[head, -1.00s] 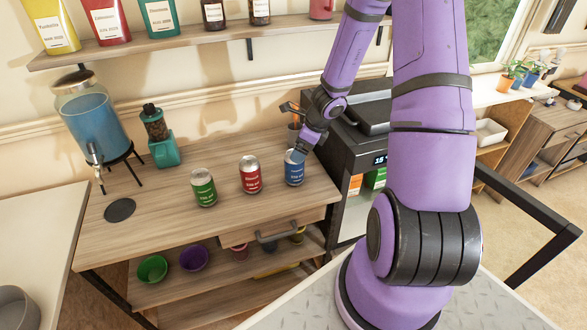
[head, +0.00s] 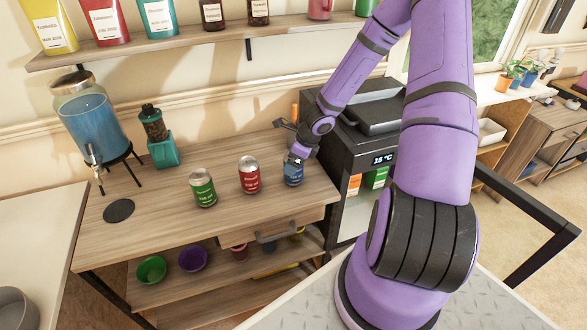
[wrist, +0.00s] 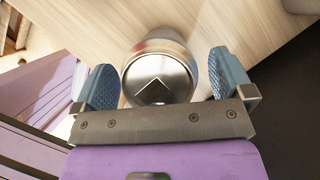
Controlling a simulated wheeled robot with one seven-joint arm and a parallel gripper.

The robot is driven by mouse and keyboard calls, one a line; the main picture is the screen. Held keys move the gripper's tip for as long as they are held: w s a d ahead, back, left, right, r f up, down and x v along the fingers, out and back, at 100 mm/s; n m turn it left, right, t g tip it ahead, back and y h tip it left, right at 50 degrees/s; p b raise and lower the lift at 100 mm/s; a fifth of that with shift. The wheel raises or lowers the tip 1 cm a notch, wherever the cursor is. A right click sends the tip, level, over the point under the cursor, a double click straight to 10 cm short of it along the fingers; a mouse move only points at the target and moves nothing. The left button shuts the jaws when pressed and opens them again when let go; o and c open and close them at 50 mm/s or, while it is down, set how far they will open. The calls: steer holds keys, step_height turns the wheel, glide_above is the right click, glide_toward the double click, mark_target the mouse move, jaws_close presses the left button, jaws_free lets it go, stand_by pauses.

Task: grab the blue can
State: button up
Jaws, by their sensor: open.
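The blue can (head: 293,175) stands upright near the right end of the wooden table, to the right of the red can (head: 249,174) and the green can (head: 203,187). My gripper (head: 296,160) is at the top of the blue can and hides part of it. In the wrist view a can's silver top (wrist: 158,80) lies between the two blue fingers of my open gripper (wrist: 160,88).
A black appliance (head: 362,130) stands just right of the table. A blue drink dispenser (head: 92,125) and a teal grinder (head: 160,145) stand at the table's left. A shelf (head: 200,45) with bottles runs above. The front of the table top is mostly clear.

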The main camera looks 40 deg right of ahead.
steer(key=shift+w+f, duration=0.1)
steer(key=shift+f, duration=0.1)
steer(key=c, duration=1.2)
steer(key=shift+r, duration=0.25)
